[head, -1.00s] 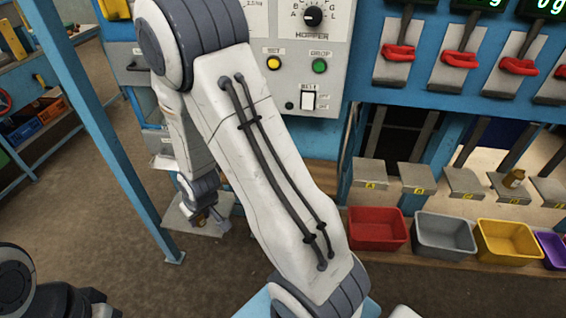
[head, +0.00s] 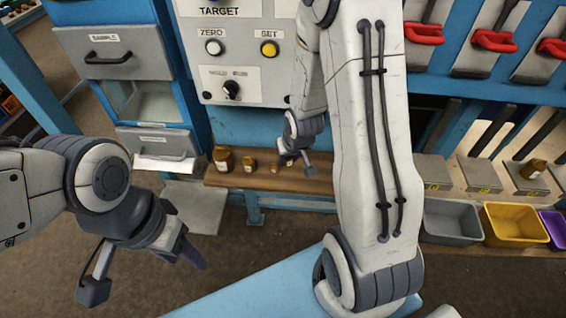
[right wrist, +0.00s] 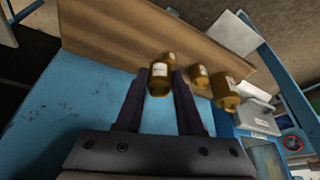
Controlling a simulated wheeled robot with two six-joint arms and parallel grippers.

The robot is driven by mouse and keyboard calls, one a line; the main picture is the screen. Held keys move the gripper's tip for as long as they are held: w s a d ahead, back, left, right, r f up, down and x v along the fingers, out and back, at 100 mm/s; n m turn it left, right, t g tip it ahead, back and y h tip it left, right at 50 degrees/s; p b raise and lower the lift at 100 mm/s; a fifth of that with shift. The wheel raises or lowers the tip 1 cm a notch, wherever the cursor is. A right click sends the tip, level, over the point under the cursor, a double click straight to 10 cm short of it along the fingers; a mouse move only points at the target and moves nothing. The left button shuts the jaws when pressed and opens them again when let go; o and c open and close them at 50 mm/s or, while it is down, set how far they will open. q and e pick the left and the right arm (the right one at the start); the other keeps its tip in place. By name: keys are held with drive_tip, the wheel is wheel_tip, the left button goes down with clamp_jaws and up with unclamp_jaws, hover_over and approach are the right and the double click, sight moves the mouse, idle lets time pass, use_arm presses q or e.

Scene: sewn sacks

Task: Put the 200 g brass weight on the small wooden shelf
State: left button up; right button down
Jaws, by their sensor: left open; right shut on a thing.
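The small wooden shelf (head: 235,181) runs along the blue frame below the control panel. A larger brass weight (head: 223,160) and a smaller one (head: 249,165) stand on its left part. My right gripper (head: 291,163) is low over the shelf's right part. In the right wrist view its fingers are shut on a labelled brass weight (right wrist: 158,80); the label is too blurred to read. Another small weight (right wrist: 169,57) shows just behind it, and two more stand to the right. I cannot tell whether the held weight touches the shelf. My left gripper (head: 145,272) is open and empty at lower left.
Another brass weight (head: 533,169) sits on a grey metal plate at the right. A grey bin (head: 451,222) and a yellow bin (head: 514,225) stand below. A sample drawer cabinet (head: 108,60) is left of the panel. My right arm hides the middle.

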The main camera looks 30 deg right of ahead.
sight(325, 173)
drive_tip(key=s+d+m+g+h, duration=0.1)
drive_tip(key=s+d+m, duration=0.3)
drive_tip(key=d, duration=0.6)
drive_tip(key=s+d+m+h, duration=0.1)
drive_tip(key=s+d+m, duration=0.1)
drive_tip(key=s+d, duration=0.6)
drive_tip(key=w+f+b, duration=0.1)
drive_tip(key=w+b, duration=0.1)
drive_tip(key=w+a+f+b, duration=0.1)
drive_tip(key=w+f, duration=0.1)
drive_tip(key=w+f+b, duration=0.1)
drive_tip(key=w+b, duration=0.1)
drive_tip(key=w, duration=0.1)
drive_tip(key=shift+a+f+b, duration=0.3)
drive_tip(key=shift+a, duration=0.05)
drive_tip(key=w+a, duration=0.1)
drive_tip(key=w+a+f+p, duration=0.1)
drive_tip(key=w+a+p, duration=0.1)
drive_tip(key=shift+w+f, duration=0.15)
drive_tip(key=shift+f, duration=0.25)
drive_tip(key=shift+w+a+f, duration=0.15)
drive_tip(key=shift+w+f, duration=0.05)
drive_tip(key=shift+f, duration=2.05)
drive_tip(key=shift+f, duration=0.1)
